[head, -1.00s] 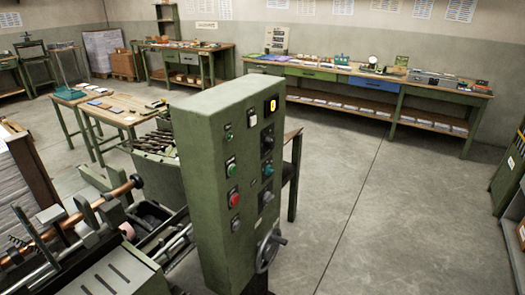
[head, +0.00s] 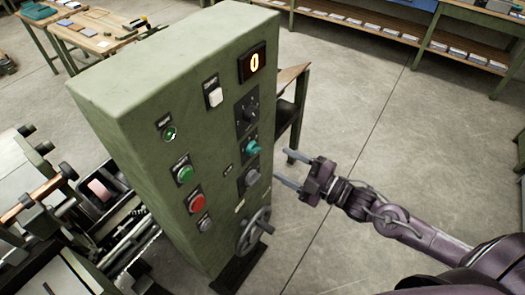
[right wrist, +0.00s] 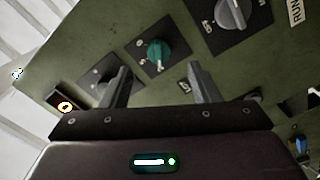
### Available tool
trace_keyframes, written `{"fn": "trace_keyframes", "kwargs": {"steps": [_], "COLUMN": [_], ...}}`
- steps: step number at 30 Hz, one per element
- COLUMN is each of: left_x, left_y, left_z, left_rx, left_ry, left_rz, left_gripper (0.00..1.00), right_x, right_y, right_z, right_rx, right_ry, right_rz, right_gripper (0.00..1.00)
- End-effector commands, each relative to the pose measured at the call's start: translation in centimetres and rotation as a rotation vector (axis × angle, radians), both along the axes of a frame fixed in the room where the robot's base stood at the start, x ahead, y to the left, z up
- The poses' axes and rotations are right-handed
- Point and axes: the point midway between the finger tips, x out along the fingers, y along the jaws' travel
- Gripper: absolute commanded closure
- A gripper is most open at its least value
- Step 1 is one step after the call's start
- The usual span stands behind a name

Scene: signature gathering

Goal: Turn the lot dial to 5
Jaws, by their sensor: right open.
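A green control cabinet (head: 150,110) has a column of three dials on its front. The top dial is dark (head: 247,114), the middle one is teal (head: 252,147) and the lower one is grey (head: 251,177). I cannot read which is the lot dial. A lit display (head: 252,62) above them shows 0. My right gripper (head: 283,166) is open and empty, just right of the teal and grey dials, apart from them. In the right wrist view the teal dial (right wrist: 155,53) shows ahead, between the fingers; the grey dial (right wrist: 232,12) is farther right. My left gripper is out of view.
A handwheel (head: 254,230) juts out below. A machine (head: 95,205) stands at left.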

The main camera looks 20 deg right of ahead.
Motion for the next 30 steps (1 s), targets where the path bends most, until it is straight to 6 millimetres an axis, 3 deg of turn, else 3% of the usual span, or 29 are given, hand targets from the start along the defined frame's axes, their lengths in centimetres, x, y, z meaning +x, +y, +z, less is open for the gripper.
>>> {"fn": "trace_keyframes", "kwargs": {"steps": [8,18,30], "left_x": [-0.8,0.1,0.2], "left_y": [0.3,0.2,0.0], "left_z": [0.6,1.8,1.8], "left_rx": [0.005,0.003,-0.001], "left_ry": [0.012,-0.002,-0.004], "left_rz": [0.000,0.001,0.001], "left_gripper": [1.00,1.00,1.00], "right_x": [2.3,5.5,6.0], "right_y": [2.0,4.5,4.9], "right_z": [0.8,0.6,0.3], "right_rx": [0.002,0.000,-0.001], "right_ry": [-0.014,-0.010,-0.007], "right_rz": [0.008,0.004,0.006], "right_gripper": [0.44,0.44,0.46]}}
